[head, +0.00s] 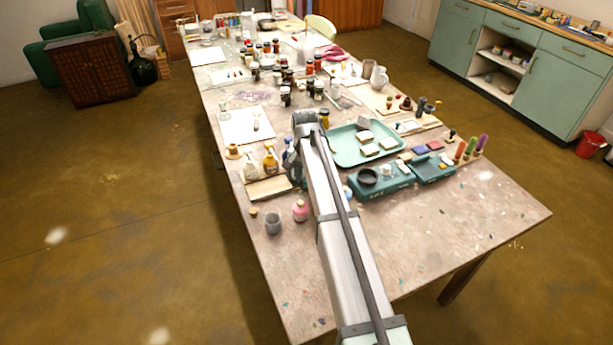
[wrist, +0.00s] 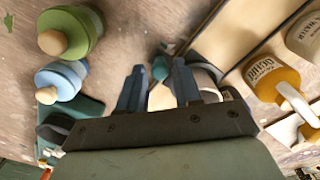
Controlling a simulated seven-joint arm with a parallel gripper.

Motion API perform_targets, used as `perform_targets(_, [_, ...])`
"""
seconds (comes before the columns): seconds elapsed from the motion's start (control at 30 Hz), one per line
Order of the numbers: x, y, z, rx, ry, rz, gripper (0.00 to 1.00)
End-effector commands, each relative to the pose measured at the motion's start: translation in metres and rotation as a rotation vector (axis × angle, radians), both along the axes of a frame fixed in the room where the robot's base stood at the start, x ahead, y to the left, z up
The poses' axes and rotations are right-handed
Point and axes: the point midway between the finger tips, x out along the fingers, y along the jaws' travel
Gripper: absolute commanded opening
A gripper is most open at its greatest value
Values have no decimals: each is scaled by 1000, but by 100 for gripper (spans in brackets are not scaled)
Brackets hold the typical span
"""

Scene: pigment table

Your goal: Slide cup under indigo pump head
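A grey cup (head: 273,223) stands upright on the bare table in the head view, in front of a pale wooden board. Pump bottles stand behind the board: a white one (head: 250,167) and a yellow ochre one (head: 270,162). A dark blue-grey shape (head: 290,157) beside them is partly covered by my arm; I cannot tell if it is the indigo pump. My gripper (wrist: 157,75) has its two fingers apart in the wrist view. A teal knob (wrist: 160,68) and a tan surface show between them, with no clear grip. I cannot identify the cup in the wrist view.
Green (wrist: 72,32) and blue (wrist: 60,82) corked jars are left of my fingers in the wrist view. A teal tray (head: 345,148) lies right of my arm. The table's front right is clear.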

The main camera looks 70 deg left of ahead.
Motion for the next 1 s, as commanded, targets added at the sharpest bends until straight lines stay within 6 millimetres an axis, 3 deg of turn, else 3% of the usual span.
perform_targets(0.1, [0, 0, 0, 0, 0, 0, 46])
perform_targets(0.47, [0, 0, 5, 0, 0, 0, 46])
perform_targets(0.67, [0, 0, 33, 2, -1, 0, 46])
perform_targets(1.0, [0, 1, 99, 1, 0, 0, 46])
